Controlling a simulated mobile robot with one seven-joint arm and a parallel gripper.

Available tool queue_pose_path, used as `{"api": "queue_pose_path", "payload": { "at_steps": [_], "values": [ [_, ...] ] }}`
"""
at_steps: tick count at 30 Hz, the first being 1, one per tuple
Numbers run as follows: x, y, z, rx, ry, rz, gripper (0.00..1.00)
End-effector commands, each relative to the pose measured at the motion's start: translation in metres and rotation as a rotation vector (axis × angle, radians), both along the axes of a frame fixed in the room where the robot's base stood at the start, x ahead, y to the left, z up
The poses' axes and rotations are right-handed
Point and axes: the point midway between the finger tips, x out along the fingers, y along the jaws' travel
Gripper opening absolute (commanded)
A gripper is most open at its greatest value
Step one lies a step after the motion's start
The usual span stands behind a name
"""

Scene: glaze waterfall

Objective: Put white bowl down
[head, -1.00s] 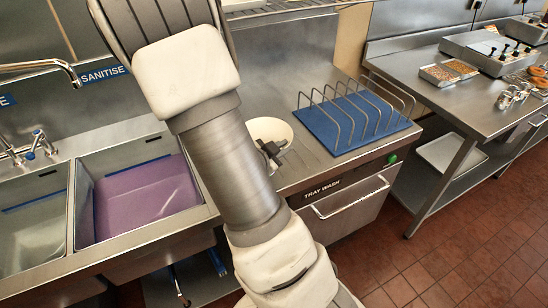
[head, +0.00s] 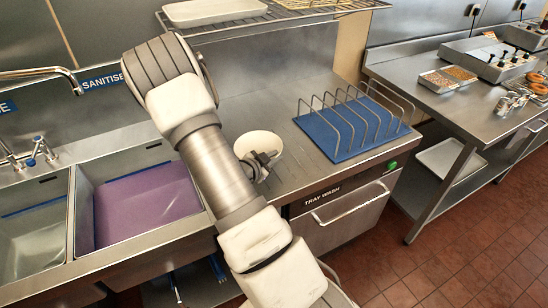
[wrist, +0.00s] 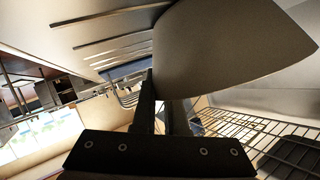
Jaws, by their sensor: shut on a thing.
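The white bowl (head: 258,143) is at the left end of the steel counter (head: 285,190), beside the sink, in the head view. My gripper (head: 262,163) is at the bowl's near right side, partly hidden by my arm, and is shut on it. In the wrist view the bowl is a large shaded curved shape (wrist: 230,55), and the gripper's fingers (wrist: 160,95) meet its edge. I cannot tell whether the bowl's base touches the counter.
A blue mat with a wire rack (head: 350,130) stands on the counter to the right. The sink with a purple basin floor (head: 145,205) is to the left. A wire shelf (head: 290,14) with a pale tray (head: 213,11) is above. Bare counter lies between bowl and rack.

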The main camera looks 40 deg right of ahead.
Motion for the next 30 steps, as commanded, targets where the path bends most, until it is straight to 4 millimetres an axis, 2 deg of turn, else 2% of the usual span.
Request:
{"api": "queue_pose_path", "payload": {
  "at_steps": [7,8,9,13,23,26,30],
  "values": [
    [0.000,0.000,-0.003,0.000,0.000,0.001,0.00],
    [0.000,0.000,-0.003,0.000,0.000,0.001,0.12],
    [0.000,0.000,-0.003,0.000,0.000,0.001,0.19],
    [0.000,0.000,-0.003,0.000,0.000,0.001,0.42],
    [0.000,0.002,-0.002,0.000,-0.001,0.000,0.43],
    [-0.002,0.010,0.002,0.000,-0.003,0.002,0.43],
    [-0.008,0.033,0.011,0.000,-0.003,0.005,0.43]
  ]
}}
